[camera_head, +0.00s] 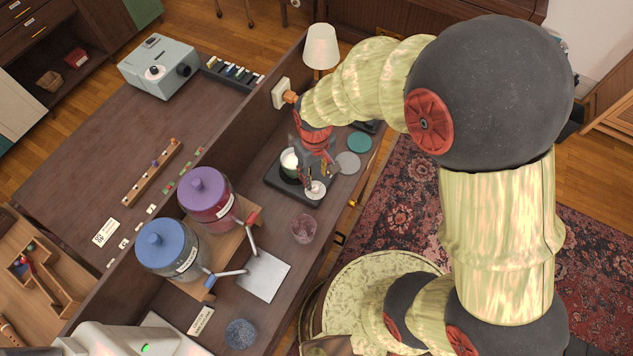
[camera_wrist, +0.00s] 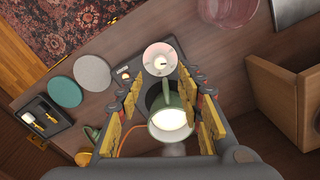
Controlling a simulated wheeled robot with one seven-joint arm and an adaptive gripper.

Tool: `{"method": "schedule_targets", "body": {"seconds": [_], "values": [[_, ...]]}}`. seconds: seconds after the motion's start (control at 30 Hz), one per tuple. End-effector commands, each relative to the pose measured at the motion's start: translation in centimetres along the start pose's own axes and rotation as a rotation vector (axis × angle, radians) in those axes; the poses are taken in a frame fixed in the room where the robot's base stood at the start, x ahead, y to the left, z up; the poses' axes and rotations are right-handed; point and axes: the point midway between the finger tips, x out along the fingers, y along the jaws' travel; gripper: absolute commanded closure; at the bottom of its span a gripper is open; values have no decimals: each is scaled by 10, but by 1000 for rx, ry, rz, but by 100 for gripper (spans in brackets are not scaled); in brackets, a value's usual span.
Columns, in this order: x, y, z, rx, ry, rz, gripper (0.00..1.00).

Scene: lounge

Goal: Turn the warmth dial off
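The warmth dial (camera_head: 316,189) is a pale round knob with a small dark pointer mark, at the front corner of a dark warmer base (camera_head: 279,186). The dial also shows in the wrist view (camera_wrist: 160,59), just beyond my fingertips. A green mug (camera_head: 289,160) with pale liquid stands on the base; in the wrist view the mug (camera_wrist: 168,131) appears between my fingers, its handle towards the dial. My gripper (camera_head: 318,174) is open and points down over the base, close to the dial. It also shows open in the wrist view (camera_wrist: 162,84). I see no contact with the dial.
A teal disc (camera_head: 359,142) and a grey disc (camera_head: 347,163) lie beside the base. A pink glass (camera_head: 304,229) stands nearer, beside a metal plate (camera_head: 263,277) and two jar dispensers. A lamp (camera_head: 321,47) and a wall socket with an orange plug stand behind.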

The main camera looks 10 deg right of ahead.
Motion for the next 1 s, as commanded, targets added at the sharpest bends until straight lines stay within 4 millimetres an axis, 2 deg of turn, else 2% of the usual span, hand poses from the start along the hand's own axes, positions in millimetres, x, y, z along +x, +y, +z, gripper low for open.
{"method": "schedule_targets", "body": {"seconds": [0.2,0.4,0.8,1.0], "values": [[36,0,1,-2,-4,-1,63],[60,0,1,-2,-3,0,63],[67,0,0,-3,0,0,63],[67,0,0,-3,0,0,74]]}}
